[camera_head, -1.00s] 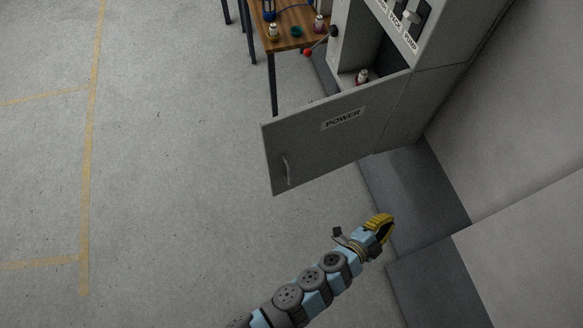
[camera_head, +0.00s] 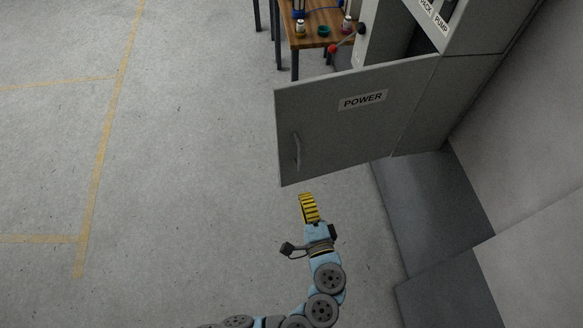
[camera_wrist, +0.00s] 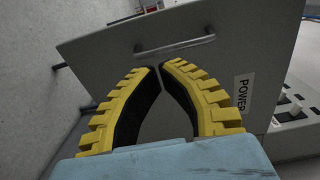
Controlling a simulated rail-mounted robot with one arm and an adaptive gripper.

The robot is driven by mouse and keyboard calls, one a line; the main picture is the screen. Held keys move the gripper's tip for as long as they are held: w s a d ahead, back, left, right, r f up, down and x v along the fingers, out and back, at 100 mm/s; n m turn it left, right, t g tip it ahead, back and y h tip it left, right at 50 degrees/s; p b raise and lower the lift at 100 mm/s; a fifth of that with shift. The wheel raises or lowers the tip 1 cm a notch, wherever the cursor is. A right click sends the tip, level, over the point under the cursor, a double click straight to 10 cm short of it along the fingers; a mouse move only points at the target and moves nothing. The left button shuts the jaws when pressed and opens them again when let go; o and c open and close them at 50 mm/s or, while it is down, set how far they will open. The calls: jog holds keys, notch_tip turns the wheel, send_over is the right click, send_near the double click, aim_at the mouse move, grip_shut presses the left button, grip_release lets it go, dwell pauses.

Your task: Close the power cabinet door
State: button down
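The grey power cabinet door (camera_head: 345,125) stands open, swung out from the cabinet (camera_head: 455,95), with a POWER label and a bar handle (camera_head: 297,151) near its free edge. My gripper (camera_head: 306,194) is just below the door's lower free corner in the head view, apart from the handle as far as I can tell. In the wrist view, the yellow fingers (camera_wrist: 158,72) curve inward and their tips nearly meet, with nothing between them. The handle (camera_wrist: 175,47) shows just beyond the tips. The cabinet's inside is mostly hidden behind the door.
A wooden table (camera_head: 312,40) with small bottles and a green dish stands behind the door. A dark floor plinth (camera_head: 430,200) and wall lie to the right. Open floor (camera_head: 180,180) lies to the left.

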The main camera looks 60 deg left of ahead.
jog(key=s+g, duration=0.1)
jog(key=s, duration=0.1)
send_near(282, 152)
jog(key=shift+n+y, duration=0.3)
jog(key=shift+n, duration=0.1)
jog(key=a, duration=0.5)
jog(key=w+a+p, duration=0.1)
jog(key=a, duration=0.2)
jog(key=shift+f, duration=0.3)
jog(key=shift+a, duration=0.15)
jog(key=shift+w, duration=0.1)
